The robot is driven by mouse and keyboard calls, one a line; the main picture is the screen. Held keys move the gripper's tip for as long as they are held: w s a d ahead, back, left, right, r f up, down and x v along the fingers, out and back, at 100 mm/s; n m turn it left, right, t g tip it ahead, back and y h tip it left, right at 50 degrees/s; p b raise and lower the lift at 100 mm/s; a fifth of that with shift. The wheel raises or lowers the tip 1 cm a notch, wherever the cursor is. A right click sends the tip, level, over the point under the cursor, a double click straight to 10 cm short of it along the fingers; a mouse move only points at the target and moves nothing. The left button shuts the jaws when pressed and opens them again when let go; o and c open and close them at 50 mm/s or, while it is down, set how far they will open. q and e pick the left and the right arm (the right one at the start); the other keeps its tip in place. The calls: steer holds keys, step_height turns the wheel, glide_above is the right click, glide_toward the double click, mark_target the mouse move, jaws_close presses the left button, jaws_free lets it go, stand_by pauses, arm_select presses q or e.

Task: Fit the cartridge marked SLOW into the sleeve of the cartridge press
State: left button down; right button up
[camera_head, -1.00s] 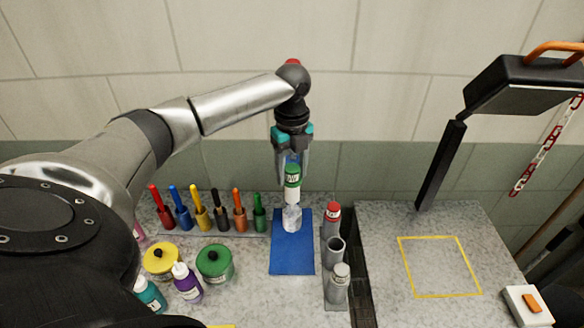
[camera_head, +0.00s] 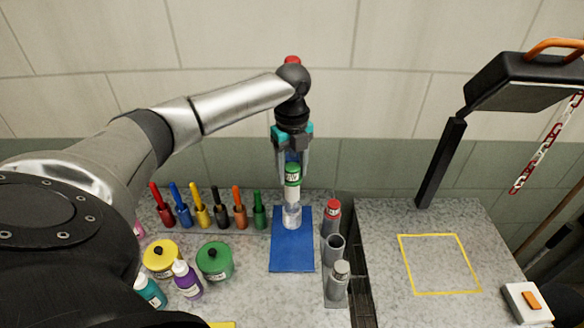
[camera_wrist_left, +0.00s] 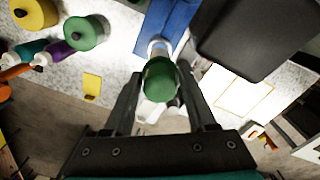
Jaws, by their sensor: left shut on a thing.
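My left gripper (camera_head: 292,170) points down and is shut on a cartridge (camera_head: 292,194) with a green top and white body. It also shows from above in the left wrist view (camera_wrist_left: 161,80). The mark on its label is too small to read for certain. A clear, glassy piece (camera_head: 291,217) shows directly below the white body, over the blue mat (camera_head: 292,250). I cannot tell whether it belongs to the cartridge or stands on the mat. A row of grey tubes stands right of the mat: one red-topped (camera_head: 332,212), one open and empty (camera_head: 335,246), one grey-topped (camera_head: 339,275).
Several coloured markers (camera_head: 220,216) stand left of the mat. A yellow jar (camera_head: 161,258), a green jar (camera_head: 215,262) and small bottles (camera_head: 187,281) sit in front of them. A dark hinged arm with an orange handle (camera_head: 555,47) rises over the right table, which has a yellow square (camera_head: 441,265).

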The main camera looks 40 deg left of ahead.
mark_target(292, 191)
arm_select(q)
steer(key=shift+f+b, duration=0.75)
steer(key=shift+f, duration=1.7)
steer(key=shift+f+b, duration=1.1)
steer(key=shift+f, duration=1.4)
steer(key=shift+c, duration=0.6)
jaws_free()
step_height(292, 191, up, 3)
steer(key=p, duration=0.3)
steer(key=shift+r+p, duration=0.45)
steer(key=shift+r, duration=0.55)
steer(key=shift+s+f, duration=0.1)
